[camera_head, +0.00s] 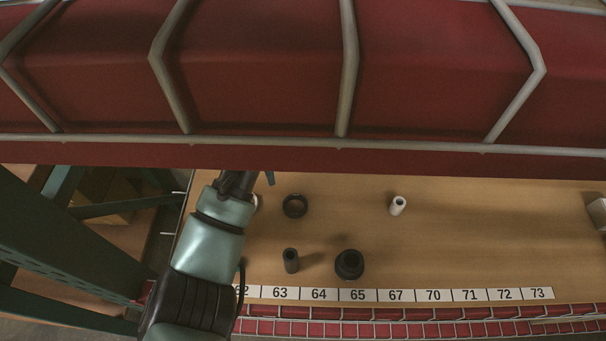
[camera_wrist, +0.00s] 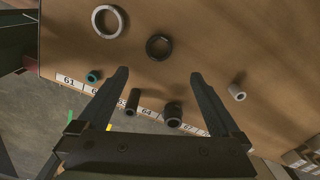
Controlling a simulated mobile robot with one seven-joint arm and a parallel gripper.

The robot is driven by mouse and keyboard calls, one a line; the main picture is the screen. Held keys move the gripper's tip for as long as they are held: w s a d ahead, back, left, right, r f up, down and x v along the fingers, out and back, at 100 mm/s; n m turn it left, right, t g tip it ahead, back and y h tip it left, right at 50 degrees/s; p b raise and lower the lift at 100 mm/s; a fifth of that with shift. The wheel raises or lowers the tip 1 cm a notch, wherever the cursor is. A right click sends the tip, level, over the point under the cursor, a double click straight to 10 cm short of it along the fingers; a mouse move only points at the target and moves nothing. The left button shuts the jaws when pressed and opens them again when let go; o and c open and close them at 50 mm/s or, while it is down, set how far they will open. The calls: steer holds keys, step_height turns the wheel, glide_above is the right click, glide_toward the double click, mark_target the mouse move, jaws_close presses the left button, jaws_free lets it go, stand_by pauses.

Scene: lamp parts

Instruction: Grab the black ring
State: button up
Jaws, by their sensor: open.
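The black ring (camera_head: 294,215) lies flat on the wooden shelf, just right of my arm's end in the head view. In the wrist view the black ring (camera_wrist: 159,57) is whole and lies beyond the fingertips, roughly centred between them. My gripper (camera_wrist: 158,76) is open and empty, above the shelf and apart from the ring. In the head view my arm hides most of the gripper.
A pale ring (camera_wrist: 97,25) lies left of the black ring. A teal piece (camera_wrist: 93,77), a dark tube (camera_head: 291,262), a wide black part (camera_head: 349,268) and a white tube (camera_head: 398,205) stand nearby.

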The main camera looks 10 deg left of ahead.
glide_above(295, 207)
step_height(295, 207, down, 7)
steer(key=shift+d+b, duration=0.15)
steer(key=shift+b, duration=0.3)
steer(key=shift+f+b, duration=0.4)
steer(key=shift+f, duration=2.5)
steer(key=c, duration=1.4)
steer(key=shift+r, duration=0.1)
